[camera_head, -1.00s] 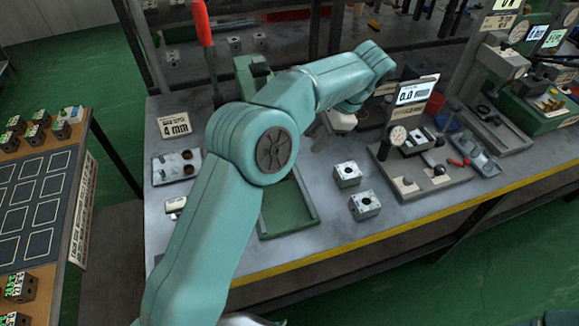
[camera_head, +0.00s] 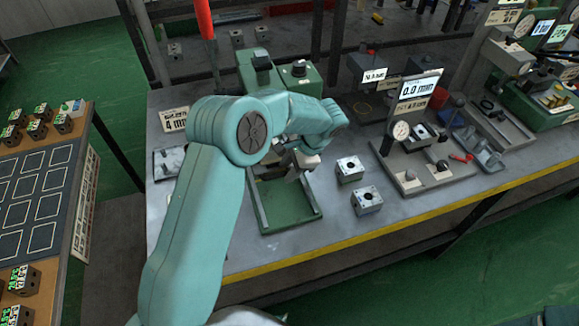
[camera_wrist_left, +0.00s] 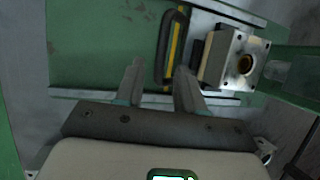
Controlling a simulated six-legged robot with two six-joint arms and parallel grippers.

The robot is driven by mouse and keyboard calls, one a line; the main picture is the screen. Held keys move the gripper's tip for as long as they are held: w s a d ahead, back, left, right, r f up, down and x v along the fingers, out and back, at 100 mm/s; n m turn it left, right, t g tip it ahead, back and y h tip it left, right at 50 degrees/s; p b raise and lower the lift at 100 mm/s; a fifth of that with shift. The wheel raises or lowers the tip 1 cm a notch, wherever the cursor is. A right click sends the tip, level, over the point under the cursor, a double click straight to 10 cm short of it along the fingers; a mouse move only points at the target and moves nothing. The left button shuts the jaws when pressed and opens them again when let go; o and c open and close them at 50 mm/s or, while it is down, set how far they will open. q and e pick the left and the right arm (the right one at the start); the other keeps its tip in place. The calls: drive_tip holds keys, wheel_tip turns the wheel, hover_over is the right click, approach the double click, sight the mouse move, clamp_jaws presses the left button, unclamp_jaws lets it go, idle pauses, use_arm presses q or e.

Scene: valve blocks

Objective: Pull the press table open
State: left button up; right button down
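The green press (camera_head: 270,75) stands at the back of the bench behind my left arm. Its green bed (camera_head: 288,220) with raised side rails extends toward the bench's front edge and is bare there. In the left wrist view, the grey press table (camera_wrist_left: 200,27) sits between the rails, carrying a metal valve block (camera_wrist_left: 238,62) with a round bore. Its black handle (camera_wrist_left: 172,45) shows beside a yellow stripe. My left gripper (camera_wrist_left: 160,70) is open, its fingers spread over the bed; the handle's near end appears between them, closer to the right finger. The right gripper is out of view.
Two metal blocks (camera_head: 367,200) stand on the bench right of the bed. A gauge stand (camera_head: 402,140) is farther right. Clear bench lies in front.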

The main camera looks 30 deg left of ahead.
use_arm(q)
drive_tip(key=shift+s+d, duration=0.1)
drive_tip(key=shift+r, duration=0.1)
drive_tip(key=shift+c, duration=1)
clamp_jaws()
drive_tip(key=s+d+b, duration=0.1)
drive_tip(key=s+d, duration=0.2)
drive_tip(key=s+d+b, duration=0.1)
drive_tip(key=s+d, duration=0.2)
drive_tip(key=d, duration=0.1)
drive_tip(key=s+d+b, duration=0.1)
drive_tip(key=s+d, duration=0.1)
drive_tip(key=d, duration=0.1)
drive_tip(key=shift+s+d+b, duration=0.2)
drive_tip(key=shift+s+b, duration=0.15)
drive_tip(key=shift+s, duration=0.05)
drive_tip(key=shift+s+d, duration=0.2)
